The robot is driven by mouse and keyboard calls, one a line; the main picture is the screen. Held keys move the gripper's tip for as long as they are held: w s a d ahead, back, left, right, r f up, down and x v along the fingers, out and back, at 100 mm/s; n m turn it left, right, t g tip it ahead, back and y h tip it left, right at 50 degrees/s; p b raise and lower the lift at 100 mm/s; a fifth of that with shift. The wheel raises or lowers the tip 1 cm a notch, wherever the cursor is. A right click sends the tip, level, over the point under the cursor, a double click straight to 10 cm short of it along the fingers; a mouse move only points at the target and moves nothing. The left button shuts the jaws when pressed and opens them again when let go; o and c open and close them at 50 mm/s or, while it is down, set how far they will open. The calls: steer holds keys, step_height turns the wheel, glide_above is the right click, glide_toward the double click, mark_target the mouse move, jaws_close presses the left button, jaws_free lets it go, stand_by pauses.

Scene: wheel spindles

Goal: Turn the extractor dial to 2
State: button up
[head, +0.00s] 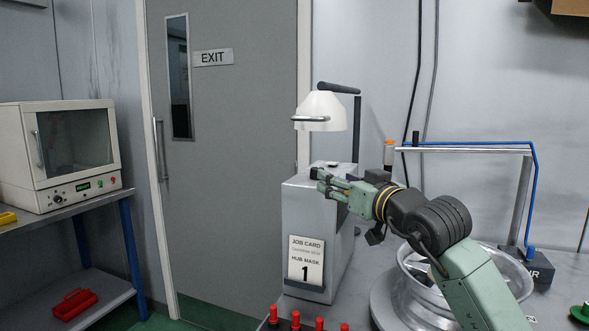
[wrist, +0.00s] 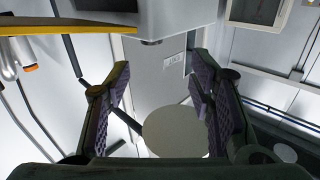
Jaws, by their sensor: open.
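The extractor is a pale hood (head: 321,110) with a grey handle, on a dark post above a grey cabinet (head: 306,222). A small dark knob-like part (head: 331,163) sits on the cabinet top. I cannot read its marks or setting. My gripper (head: 322,181) is at the cabinet's upper edge, just in front of this part, pointing left. In the wrist view my gripper (wrist: 160,78) has its two purple-padded fingers apart, with nothing between them. A small dark knob (wrist: 151,42) shows beyond the fingertips at the edge of a grey body; it looks apart from them.
A wheel rim (head: 396,300) lies under my arm on the bench. Red-topped pegs (head: 296,320) line the front. A blue-tubed stand (head: 522,190) is at right, an oven (head: 62,150) at left.

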steer(key=p+x, duration=0.1)
steer(key=x, duration=0.2)
steer(key=p+x, duration=0.2)
steer(key=x, duration=0.1)
steer(key=d+p+x, duration=0.1)
steer(key=x, duration=0.2)
steer(key=shift+w+a+r+p, duration=0.1)
steer(key=shift+w+p, duration=0.25)
steer(key=shift+w, duration=0.1)
steer(key=shift+w+a, duration=0.3)
steer(key=shift+w, duration=0.25)
steer(key=shift+c, duration=0.4)
steer(key=shift+f, duration=0.2)
steer(key=c, duration=1.1)
